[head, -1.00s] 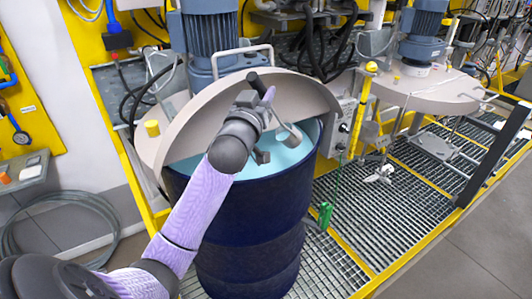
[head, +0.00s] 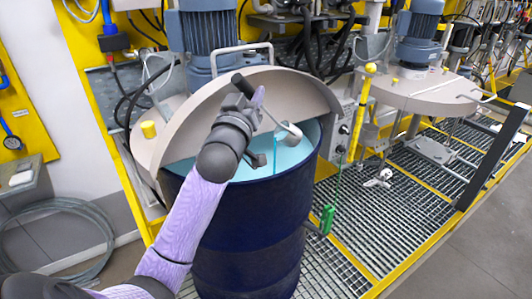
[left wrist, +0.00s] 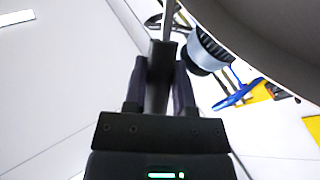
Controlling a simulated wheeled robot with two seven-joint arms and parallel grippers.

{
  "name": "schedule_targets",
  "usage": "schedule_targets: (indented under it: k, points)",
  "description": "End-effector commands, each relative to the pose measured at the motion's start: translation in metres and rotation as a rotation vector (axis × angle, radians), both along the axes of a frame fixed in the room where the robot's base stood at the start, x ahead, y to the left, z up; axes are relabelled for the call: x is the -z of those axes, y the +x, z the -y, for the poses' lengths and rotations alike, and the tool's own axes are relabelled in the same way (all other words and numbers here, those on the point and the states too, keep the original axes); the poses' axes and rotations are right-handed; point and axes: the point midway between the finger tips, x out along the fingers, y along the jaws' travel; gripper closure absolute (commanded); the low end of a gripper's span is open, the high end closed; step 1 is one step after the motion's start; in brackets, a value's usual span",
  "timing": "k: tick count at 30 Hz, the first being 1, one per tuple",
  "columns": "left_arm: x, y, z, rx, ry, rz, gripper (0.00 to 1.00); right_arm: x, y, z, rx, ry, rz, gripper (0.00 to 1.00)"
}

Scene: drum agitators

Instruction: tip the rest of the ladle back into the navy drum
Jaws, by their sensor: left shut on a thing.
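The navy drum (head: 250,235) stands upright on the grating, with turquoise liquid (head: 288,160) inside near its rim. My left gripper (head: 247,108) is shut on the dark handle of the ladle, over the drum's opening. The ladle's pale grey cup (head: 293,138) is tilted above the liquid, and a thin turquoise stream (head: 276,152) falls from it into the drum. The cup's inside is hidden. My right gripper is out of view.
A grey half-round cover (head: 240,95) stands close behind the ladle, with a blue motor (head: 209,38) behind it. A yellow rod (head: 362,100) and a green block (head: 327,218) are right of the drum. Another agitator (head: 418,85) stands further right.

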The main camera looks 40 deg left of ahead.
Motion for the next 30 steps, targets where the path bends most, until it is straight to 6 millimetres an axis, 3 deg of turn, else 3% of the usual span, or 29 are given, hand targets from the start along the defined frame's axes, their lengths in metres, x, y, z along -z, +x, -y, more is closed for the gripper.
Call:
schedule_targets:
  k: [30]
  points:
    - [0.012, -0.014, -0.002, 0.003, -0.063, 0.098, 1.00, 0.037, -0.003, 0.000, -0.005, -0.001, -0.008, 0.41]
